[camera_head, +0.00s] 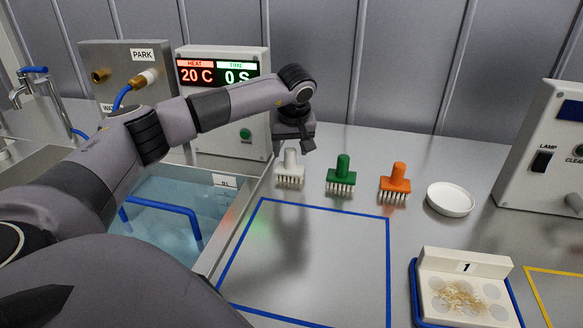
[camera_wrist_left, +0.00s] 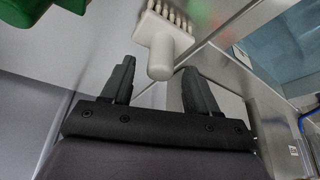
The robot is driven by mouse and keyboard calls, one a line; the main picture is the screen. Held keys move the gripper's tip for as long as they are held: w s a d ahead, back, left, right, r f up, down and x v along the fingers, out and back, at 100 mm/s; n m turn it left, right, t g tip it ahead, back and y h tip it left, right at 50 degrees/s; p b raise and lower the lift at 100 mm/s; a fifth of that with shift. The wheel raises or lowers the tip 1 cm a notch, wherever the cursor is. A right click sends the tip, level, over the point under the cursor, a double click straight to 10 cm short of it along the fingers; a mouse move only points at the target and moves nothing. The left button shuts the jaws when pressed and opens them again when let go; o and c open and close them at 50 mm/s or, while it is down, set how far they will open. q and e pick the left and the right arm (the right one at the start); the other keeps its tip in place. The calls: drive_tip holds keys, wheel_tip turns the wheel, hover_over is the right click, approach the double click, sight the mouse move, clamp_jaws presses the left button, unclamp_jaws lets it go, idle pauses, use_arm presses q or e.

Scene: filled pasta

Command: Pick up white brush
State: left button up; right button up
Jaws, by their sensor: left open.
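The white brush (camera_head: 290,170) stands upright on its bristles on the steel worktop, at the left end of a row of three brushes. My left gripper (camera_head: 294,143) is just above and behind its handle in the head view. In the left wrist view the white brush (camera_wrist_left: 163,45) lies ahead of the open jaws of my left gripper (camera_wrist_left: 155,88). The handle's end points toward the gap between the fingers. The gripper holds nothing. My right gripper is not in view.
A green brush (camera_head: 342,174) and an orange brush (camera_head: 396,182) stand to the right. A water basin (camera_head: 175,215) lies left. A control box (camera_head: 222,135) stands behind. A white dish (camera_head: 450,199) and a tray with debris (camera_head: 465,285) are right. The blue-outlined area (camera_head: 310,250) is clear.

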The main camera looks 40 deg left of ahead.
use_arm(q)
drive_tip(key=x, duration=0.3)
drive_tip(key=shift+f, duration=0.2)
drive_tip(key=shift+c, duration=0.2)
clamp_jaws()
drive_tip(key=shift+r, duration=0.15)
wheel_tip(320, 180, up, 20)
drive_tip(key=shift+p, duration=0.45)
drive_tip(key=shift+w, duration=0.1)
